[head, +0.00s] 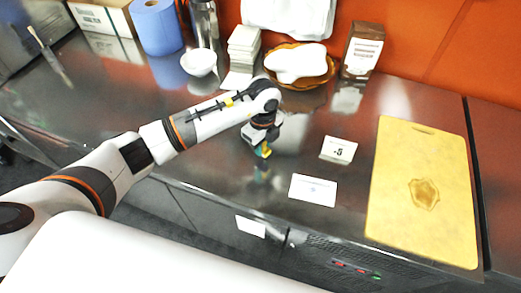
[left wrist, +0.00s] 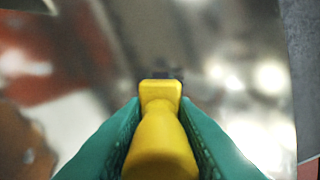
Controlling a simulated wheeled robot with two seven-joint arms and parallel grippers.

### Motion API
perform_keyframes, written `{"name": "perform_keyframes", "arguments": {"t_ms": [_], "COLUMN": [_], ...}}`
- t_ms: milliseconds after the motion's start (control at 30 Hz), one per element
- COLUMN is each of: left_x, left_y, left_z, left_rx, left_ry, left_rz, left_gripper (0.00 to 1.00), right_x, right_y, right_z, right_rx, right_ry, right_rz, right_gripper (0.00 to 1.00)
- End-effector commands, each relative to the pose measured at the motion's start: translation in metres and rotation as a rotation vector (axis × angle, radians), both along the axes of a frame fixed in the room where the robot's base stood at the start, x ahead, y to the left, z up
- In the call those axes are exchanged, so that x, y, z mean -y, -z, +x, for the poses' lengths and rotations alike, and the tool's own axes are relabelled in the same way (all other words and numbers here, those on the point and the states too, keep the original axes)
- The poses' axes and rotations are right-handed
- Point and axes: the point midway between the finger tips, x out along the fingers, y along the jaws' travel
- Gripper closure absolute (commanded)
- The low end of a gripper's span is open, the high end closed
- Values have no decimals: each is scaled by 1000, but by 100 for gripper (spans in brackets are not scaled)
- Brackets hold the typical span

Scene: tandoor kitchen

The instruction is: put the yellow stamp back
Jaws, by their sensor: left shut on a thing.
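My left gripper (head: 264,150) is over the steel counter (head: 215,150), left of the small white cards. It is shut on the yellow stamp (left wrist: 158,140), whose handle sits between the green finger pads in the left wrist view. The stamp's dark lower end points away from the wrist camera. In the head view only a small bit of yellow shows at the fingertips, and its reflection lies on the steel below, apart from it. My right gripper is not in view.
A white card (head: 313,190) lies flat and a small sign marked 5 (head: 338,150) is beyond it. A yellow board (head: 422,190) lies at the right. A brown dish (head: 318,79), a carton (head: 361,50), a white bowl (head: 198,62) and a blue roll (head: 157,27) stand at the back.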

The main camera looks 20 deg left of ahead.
Motion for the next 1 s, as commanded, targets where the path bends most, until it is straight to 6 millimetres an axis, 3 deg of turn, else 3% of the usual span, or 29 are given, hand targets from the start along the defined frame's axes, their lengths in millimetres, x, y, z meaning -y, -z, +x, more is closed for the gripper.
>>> {"name": "perform_keyframes", "arguments": {"t_ms": [267,667,700,800,1000], "left_x": [0,0,0,0,0], "left_y": [35,42,41,41,40], "left_z": [-1,-1,-1,-1,-1], "left_rx": [-3,-1,-1,-1,-1], "left_ry": [1,1,1,1,1], "left_rz": [0,0,0,0,0], "left_gripper": [90,90,69,53,53], "right_x": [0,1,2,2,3], "right_y": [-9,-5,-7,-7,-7], "right_z": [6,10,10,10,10], "right_rx": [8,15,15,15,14], "right_ry": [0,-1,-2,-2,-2], "right_rz": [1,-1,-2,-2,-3], "right_gripper": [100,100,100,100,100]}}
